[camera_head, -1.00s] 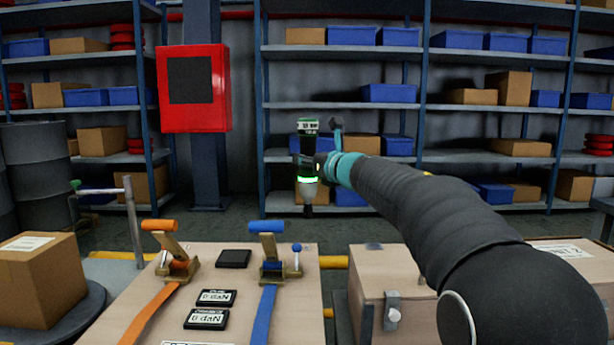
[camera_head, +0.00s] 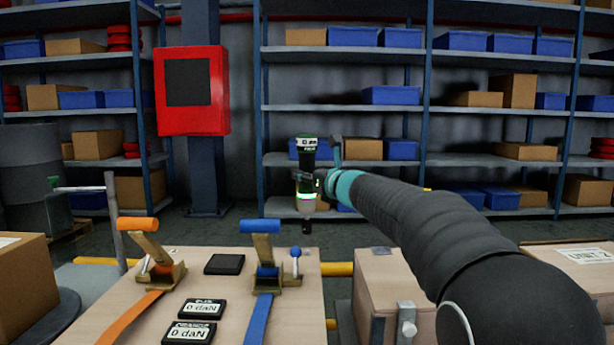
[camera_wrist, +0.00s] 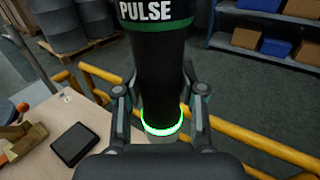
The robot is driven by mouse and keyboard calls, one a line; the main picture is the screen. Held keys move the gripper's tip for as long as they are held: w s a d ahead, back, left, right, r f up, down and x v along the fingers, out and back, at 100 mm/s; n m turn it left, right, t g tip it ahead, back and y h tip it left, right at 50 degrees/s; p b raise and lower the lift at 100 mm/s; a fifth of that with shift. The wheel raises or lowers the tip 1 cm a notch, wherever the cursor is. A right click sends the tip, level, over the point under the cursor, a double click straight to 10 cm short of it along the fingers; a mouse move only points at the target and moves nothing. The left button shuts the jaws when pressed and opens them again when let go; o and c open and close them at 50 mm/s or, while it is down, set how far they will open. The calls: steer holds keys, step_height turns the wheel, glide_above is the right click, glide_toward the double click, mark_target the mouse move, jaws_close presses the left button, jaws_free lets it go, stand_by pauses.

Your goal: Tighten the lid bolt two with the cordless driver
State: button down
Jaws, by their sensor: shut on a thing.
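The cordless driver (camera_head: 307,156) is black and green with a lit green ring and hangs nearly upright, nose down, in the head view. My gripper (camera_wrist: 161,95) is shut around its body, one finger on each side. In the wrist view the driver (camera_wrist: 152,60) shows the word PULSE, and its nose is hidden behind my gripper's housing. In the head view the driver's tip appears above the far edge of the wooden bench, apart from anything. I cannot make out lid bolt two in either view.
The wooden bench (camera_head: 236,318) carries an orange-handled lever (camera_head: 146,240), a blue-handled lever (camera_head: 265,248), a black pad (camera_head: 224,264) and two displays reading 0 daN. A latched wooden case (camera_head: 388,265) stands right. Yellow rails (camera_wrist: 272,147) run behind the bench. Shelves line the back.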

mark_target(312, 199)
steer(key=shift+s+d, duration=0.1)
step_height(312, 199, down, 4)
steer(key=b, duration=0.5)
steer(key=shift+f, duration=0.25)
steer(key=shift+f+b, duration=0.35)
steer(key=shift+b, duration=0.4)
stand_by(1.0)
steer(key=shift+r, duration=0.2)
stand_by(0.7)
steer(key=shift+f, duration=0.6)
stand_by(1.0)
